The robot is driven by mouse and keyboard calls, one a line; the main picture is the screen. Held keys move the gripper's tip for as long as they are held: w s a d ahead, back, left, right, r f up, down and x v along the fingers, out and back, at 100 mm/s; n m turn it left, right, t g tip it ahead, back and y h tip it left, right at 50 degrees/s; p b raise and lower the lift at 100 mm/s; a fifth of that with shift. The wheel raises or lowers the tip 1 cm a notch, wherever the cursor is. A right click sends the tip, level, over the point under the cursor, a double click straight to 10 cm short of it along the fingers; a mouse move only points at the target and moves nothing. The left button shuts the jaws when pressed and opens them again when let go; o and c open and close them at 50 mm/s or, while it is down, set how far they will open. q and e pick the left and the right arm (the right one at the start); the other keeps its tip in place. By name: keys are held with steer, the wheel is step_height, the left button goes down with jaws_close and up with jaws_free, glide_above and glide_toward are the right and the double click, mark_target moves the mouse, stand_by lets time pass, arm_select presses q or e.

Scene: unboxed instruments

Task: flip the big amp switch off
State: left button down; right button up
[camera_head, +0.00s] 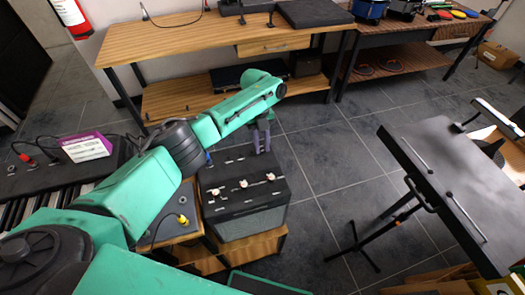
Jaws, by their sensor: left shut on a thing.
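The big amp (245,222) is a dark box with a grey front, standing on a low wooden stand. Its top panel carries several pale knobs in a row. My left gripper (262,143) reaches in over the amp and points down at the back right part of its top. Its grey fingers are close together, shut on a small part there. The switch is too small and too covered by the fingers to make out, so its position cannot be told. My right gripper is out of view.
A keyboard (14,208) with a purple and white box (87,147) is at the left. A wooden bench (180,45) is behind. A dark tilted stand tray (440,150) is at right, with open floor between.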

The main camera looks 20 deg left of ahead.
arm_select(q)
steer(key=c, duration=0.7)
jaws_free()
steer(key=shift+a, duration=0.1)
steer(key=b+v, duration=0.3)
steer(key=v, duration=1.1)
steer(key=shift+r, duration=0.3)
